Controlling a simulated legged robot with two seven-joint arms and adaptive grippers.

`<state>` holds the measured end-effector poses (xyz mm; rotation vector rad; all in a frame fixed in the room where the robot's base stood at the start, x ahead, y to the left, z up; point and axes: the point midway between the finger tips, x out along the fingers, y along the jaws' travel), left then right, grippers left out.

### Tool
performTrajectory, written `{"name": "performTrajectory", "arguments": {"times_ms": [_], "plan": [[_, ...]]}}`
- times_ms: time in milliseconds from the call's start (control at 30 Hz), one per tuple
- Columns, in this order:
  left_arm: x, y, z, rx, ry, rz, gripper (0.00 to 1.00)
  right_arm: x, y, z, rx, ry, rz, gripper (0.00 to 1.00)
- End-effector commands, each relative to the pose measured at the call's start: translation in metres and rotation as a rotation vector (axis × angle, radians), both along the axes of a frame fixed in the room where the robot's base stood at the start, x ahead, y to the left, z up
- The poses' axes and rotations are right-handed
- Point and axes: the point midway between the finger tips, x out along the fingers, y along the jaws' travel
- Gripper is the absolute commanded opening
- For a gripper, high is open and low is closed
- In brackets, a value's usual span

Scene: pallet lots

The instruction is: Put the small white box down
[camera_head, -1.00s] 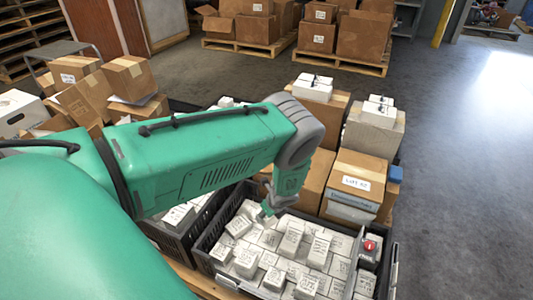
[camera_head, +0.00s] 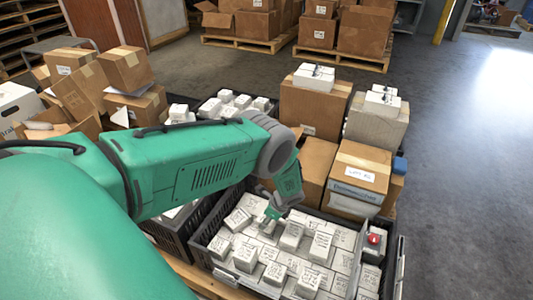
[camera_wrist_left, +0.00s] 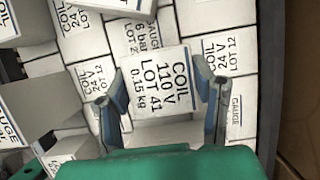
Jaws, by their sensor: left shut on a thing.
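My left gripper (camera_head: 271,214) reaches down over the back part of a black crate (camera_head: 213,268) filled with small white boxes. In the left wrist view my left gripper (camera_wrist_left: 158,95) has its two fingers on either side of a small white box (camera_wrist_left: 158,80) labelled "COIL 110 V LOT 41 0.15 kg". It is shut on that box. The box lies over or among other white boxes; I cannot tell whether it touches those below. In the head view the held box is mostly hidden by the gripper. My right gripper is not in view.
Several white boxes (camera_head: 246,257) stand higher in the crate. A red button (camera_head: 374,239) is at its right side. Cardboard boxes (camera_head: 359,170) stand close behind. Another crate (camera_head: 172,240) adjoins on the left. Open floor (camera_head: 460,190) lies to the right.

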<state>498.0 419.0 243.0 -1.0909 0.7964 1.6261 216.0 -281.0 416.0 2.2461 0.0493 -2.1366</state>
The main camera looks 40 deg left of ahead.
Motion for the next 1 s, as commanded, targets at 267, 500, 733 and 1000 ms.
{"name": "performTrajectory", "arguments": {"times_ms": [267, 500, 733, 1000], "plan": [[0.000, 0.000, -0.011, 0.000, -0.001, 0.000, 0.12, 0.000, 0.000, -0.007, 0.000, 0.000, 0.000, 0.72], [0.000, 0.000, -0.013, 0.000, -0.001, 0.001, 0.71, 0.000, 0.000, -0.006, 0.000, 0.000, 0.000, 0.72], [0.000, 0.000, -0.013, 0.000, -0.001, 0.000, 0.71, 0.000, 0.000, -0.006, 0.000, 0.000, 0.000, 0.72], [0.004, -0.010, 0.018, 0.000, -0.002, -0.001, 0.71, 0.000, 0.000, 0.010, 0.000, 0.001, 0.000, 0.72]]}}
